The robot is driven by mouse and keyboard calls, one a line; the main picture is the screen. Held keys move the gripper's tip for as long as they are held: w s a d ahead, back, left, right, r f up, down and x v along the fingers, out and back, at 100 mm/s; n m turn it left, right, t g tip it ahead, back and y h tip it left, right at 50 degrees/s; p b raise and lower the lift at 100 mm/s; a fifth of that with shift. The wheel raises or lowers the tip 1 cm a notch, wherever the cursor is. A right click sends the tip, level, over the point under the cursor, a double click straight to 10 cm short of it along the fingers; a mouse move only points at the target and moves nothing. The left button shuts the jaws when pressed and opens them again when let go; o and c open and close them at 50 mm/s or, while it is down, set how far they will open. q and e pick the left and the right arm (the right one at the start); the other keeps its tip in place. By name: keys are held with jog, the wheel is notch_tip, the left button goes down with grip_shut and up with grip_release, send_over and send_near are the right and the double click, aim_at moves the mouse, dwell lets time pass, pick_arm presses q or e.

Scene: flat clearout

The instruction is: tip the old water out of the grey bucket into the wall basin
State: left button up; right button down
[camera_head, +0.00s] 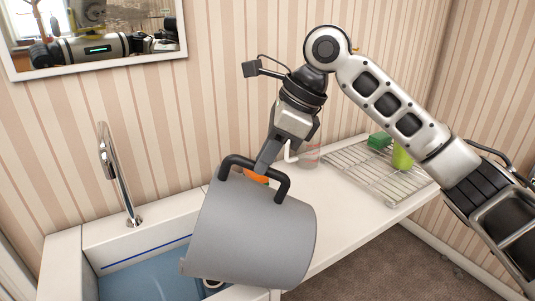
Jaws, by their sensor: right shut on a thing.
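The grey bucket (248,236) is tilted well over to the left, its mouth facing down and left above the wall basin (150,278). My right gripper (262,168) is shut on the bucket's dark handle and holds it up over the basin's right side. The basin is white-rimmed with a blue inside, and the bucket hides its right part. The inside of the bucket and any water in it are hidden. I cannot see water falling. My left gripper is not in view.
A chrome tap (115,175) rises at the basin's back left. A mirror (95,35) hangs on the striped wall.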

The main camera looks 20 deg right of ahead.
aim_at(247, 159)
jog(key=shift+a+r, duration=0.1)
jog(key=shift+r, duration=0.1)
jog(key=shift+w+a+r+h, duration=0.1)
jog(key=shift+w+a+h, duration=0.2)
jog(key=shift+a, duration=0.4)
jog(key=shift+w+a+r+h, duration=0.1)
jog(key=shift+w+a+h, duration=0.2)
jog(key=shift+a, duration=0.4)
jog(key=shift+g, duration=0.3)
jog(key=shift+w+a+r+h, duration=0.2)
jog(key=shift+a+r, duration=0.05)
jog(key=shift+a, duration=0.25)
jog(key=shift+w+a+r+h, duration=0.15)
jog(key=shift+a+r+h, duration=0.05)
jog(key=shift+a, duration=0.35)
jog(key=shift+w+a+r+h, duration=0.2)
jog(key=shift+a+r, duration=0.05)
jog(key=shift+a, duration=0.25)
